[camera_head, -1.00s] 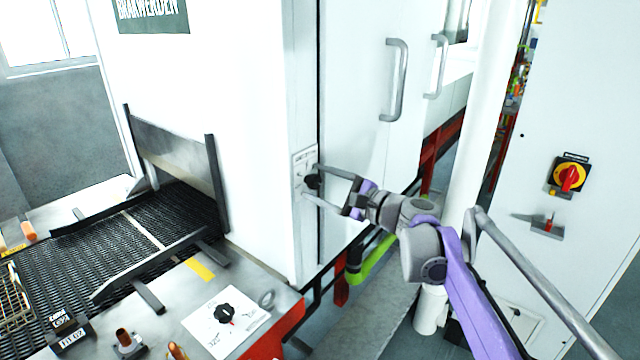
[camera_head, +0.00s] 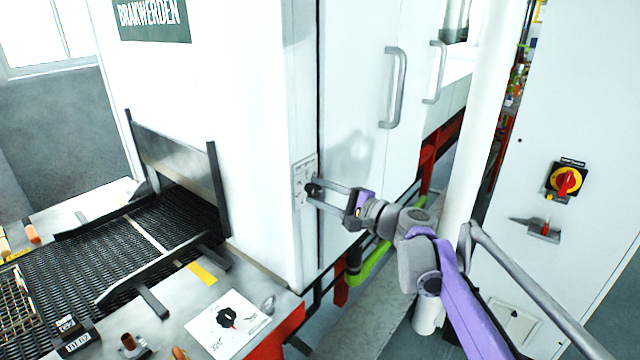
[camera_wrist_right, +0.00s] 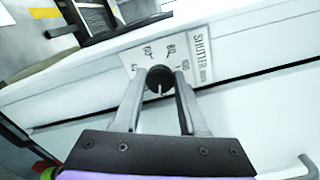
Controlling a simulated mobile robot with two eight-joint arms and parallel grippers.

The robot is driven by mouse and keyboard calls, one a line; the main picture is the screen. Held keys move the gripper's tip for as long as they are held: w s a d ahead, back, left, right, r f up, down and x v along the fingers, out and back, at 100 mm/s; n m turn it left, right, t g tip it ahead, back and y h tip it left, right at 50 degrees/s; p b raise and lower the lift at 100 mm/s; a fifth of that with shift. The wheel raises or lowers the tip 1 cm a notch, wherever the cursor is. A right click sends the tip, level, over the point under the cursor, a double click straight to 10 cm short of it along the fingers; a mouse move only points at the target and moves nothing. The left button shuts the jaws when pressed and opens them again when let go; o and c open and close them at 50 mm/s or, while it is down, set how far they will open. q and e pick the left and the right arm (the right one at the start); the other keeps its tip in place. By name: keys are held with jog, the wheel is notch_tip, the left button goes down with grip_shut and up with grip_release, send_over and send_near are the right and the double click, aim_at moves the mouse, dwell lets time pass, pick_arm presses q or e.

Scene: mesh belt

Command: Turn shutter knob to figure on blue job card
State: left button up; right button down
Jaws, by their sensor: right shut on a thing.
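The black shutter knob (camera_wrist_right: 159,78) sits on a white plate (camera_wrist_right: 205,55) marked SHUTTER in the right wrist view, with figures around it that seem to include 60, 80 and 100. A pale line shows on the knob's face. In the head view the plate (camera_head: 299,180) is on the narrow edge of the white oven housing. My right gripper (camera_head: 315,190) is shut on the knob, one finger on each side; its fingers also show in the right wrist view (camera_wrist_right: 160,88). My left gripper is out of view. I cannot make out a blue job card.
A second black knob (camera_head: 228,317) sits on a white dial plate on the bench at the front. The mesh belt (camera_head: 150,235) runs into the oven at left. Door handles (camera_head: 394,85) stand out above my arm. A red-and-yellow switch (camera_head: 566,180) is at right.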

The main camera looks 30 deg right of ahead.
jog(key=shift+r+n, duration=0.2)
jog(key=shift+n, duration=0.3)
jog(key=shift+f+n+p, duration=0.15)
jog(key=shift+n+p, duration=0.2)
jog(key=shift+n, duration=0.05)
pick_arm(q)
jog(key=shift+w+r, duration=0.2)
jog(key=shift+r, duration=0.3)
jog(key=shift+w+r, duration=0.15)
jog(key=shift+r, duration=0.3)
pick_arm(e)
jog(key=shift+c, duration=2.2)
grip_release()
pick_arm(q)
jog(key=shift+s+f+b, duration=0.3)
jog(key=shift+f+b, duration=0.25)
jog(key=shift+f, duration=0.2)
pick_arm(e)
jog(key=v, duration=1)
jog(key=shift+s+d, duration=0.15)
jog(key=shift+s, duration=0.15)
jog(key=shift+f, duration=0.15)
